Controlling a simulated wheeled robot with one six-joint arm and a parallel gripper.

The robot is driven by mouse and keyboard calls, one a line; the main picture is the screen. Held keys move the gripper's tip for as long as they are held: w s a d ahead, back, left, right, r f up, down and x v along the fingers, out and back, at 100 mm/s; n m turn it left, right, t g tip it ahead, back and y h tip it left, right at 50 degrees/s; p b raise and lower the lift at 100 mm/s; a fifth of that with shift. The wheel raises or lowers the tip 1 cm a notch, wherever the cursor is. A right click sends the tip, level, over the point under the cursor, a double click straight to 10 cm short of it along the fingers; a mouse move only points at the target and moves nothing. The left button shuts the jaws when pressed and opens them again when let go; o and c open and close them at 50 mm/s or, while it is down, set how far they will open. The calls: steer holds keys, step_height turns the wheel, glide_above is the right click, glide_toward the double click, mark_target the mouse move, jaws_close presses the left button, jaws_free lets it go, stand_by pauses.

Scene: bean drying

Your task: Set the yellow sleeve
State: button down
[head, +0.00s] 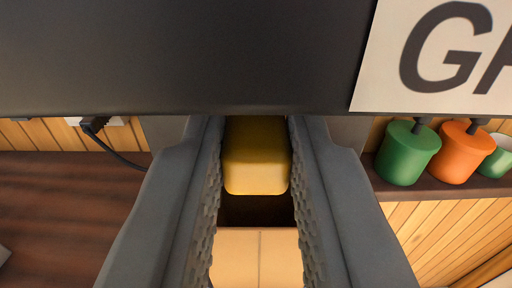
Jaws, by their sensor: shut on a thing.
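My gripper (256,165) reaches up from the bottom middle of the head view, with a dark textured finger on each side. It is shut on a yellow block-like thing (256,170), which looks to be the yellow sleeve. The yellow thing sits between the finger ends, its rounded near edge showing. Its upper part is hidden behind a large dark panel (180,55) that fills the top of the view.
A white sign with dark letters (430,50) is at upper right. Below it a green pot (407,155), an orange pot (453,155) and a pale green cup (497,158) stand on a ledge. A black plug with a cable (97,126) is at left.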

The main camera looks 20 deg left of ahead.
steer(key=shift+r, duration=0.25)
steer(key=c, duration=1.3)
jaws_free()
steer(key=shift+f, duration=0.1)
steer(key=v, duration=1.7)
steer(key=shift+s, duration=0.2)
